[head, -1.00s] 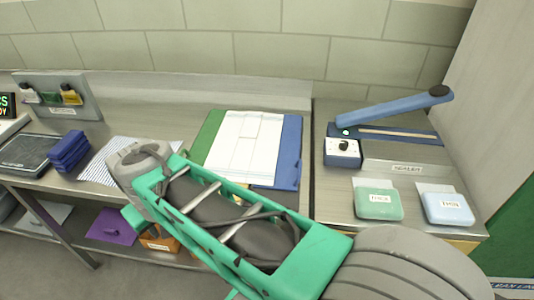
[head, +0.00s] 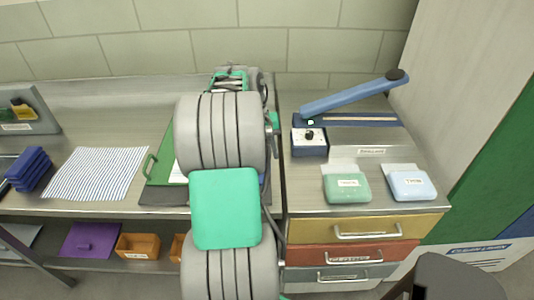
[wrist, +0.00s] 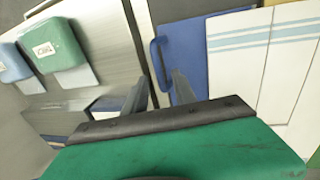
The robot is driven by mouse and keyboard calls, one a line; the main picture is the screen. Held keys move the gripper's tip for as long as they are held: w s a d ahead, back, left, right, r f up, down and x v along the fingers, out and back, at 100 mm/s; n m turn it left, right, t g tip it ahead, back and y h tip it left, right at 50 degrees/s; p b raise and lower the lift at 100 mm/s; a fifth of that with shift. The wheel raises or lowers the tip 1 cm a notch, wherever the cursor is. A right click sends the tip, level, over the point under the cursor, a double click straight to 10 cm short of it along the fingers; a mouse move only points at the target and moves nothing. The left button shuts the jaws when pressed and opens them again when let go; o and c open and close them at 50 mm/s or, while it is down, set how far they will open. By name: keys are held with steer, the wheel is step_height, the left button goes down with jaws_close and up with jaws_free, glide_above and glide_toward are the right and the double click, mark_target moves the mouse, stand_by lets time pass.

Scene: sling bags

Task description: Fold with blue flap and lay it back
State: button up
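The blue flap (wrist: 192,50) lies flat at the side of the folding board in the wrist view, with a blue loop handle (wrist: 158,66) on its outer edge. A folded white cloth (wrist: 235,85) with pale blue stripes lies beside it on the board. My gripper (wrist: 158,92) is open, its two dark fingers apart and pointing toward the handle; I cannot tell whether they touch it. In the head view my arm covers most of the board. The green flap (head: 161,157) with its handle shows left of the arm, and the gripper's fingers are hidden.
Right of the board are a sealer with a raised blue arm (head: 350,94), a green pack (head: 347,188) and a pale blue pack (head: 411,184). A striped sheet (head: 97,173) and dark blue folded cloths (head: 28,168) lie left. Drawers (head: 355,229) sit below right.

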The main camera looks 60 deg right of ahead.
steer(key=shift+f, duration=0.25)
steer(key=shift+c, duration=0.3)
jaws_close()
stand_by(1.0)
